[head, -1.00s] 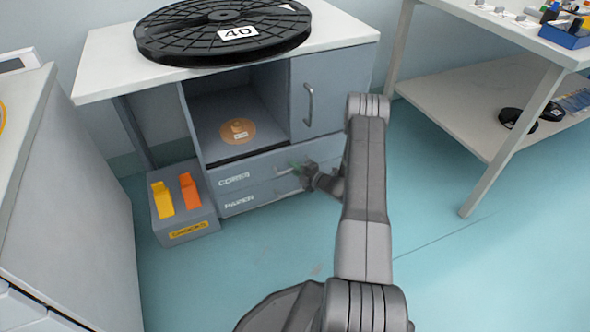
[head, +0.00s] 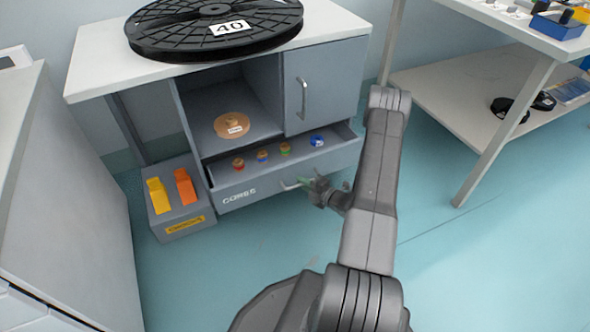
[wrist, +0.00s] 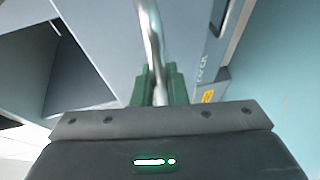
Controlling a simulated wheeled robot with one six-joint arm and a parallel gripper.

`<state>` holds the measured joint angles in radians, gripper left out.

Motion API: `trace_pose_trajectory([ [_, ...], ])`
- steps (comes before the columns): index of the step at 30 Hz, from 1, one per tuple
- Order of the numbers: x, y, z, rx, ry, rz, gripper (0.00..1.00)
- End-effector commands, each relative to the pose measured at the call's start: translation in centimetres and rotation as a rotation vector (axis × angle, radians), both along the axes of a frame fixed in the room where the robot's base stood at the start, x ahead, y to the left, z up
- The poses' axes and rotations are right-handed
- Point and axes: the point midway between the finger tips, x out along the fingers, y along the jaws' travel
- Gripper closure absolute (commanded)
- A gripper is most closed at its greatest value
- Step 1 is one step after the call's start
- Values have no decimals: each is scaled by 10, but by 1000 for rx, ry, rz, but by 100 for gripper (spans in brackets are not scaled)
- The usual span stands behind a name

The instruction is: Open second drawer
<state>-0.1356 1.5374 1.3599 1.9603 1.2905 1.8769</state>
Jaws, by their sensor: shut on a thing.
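The drawer labelled CORES (head: 268,187) stands pulled out of the grey cabinet, below the open compartment. Several small coloured-ended cores lie in it, among them a blue one (head: 317,140). My gripper (head: 308,184) is at the front of this drawer, shut on its metal handle (head: 290,187). In the wrist view the handle (wrist: 151,40) runs between the green fingers of my gripper (wrist: 159,88). The PAPER drawer is hidden below the pulled-out one.
A grey door with a handle (head: 303,98) is shut above the drawer. A big black reel (head: 200,40) lies on the cabinet top. A chocks box (head: 180,228) stands left on the floor. A shelved table (head: 460,150) stands right. The floor in front is clear.

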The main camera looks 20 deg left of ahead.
Motion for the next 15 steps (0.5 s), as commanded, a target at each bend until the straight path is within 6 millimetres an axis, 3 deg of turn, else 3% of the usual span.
trace_pose_trajectory([
  [3, -22, -28, 0, 0, 7, -6, 100],
  [15, -90, -106, 0, 2, 4, -6, 100],
])
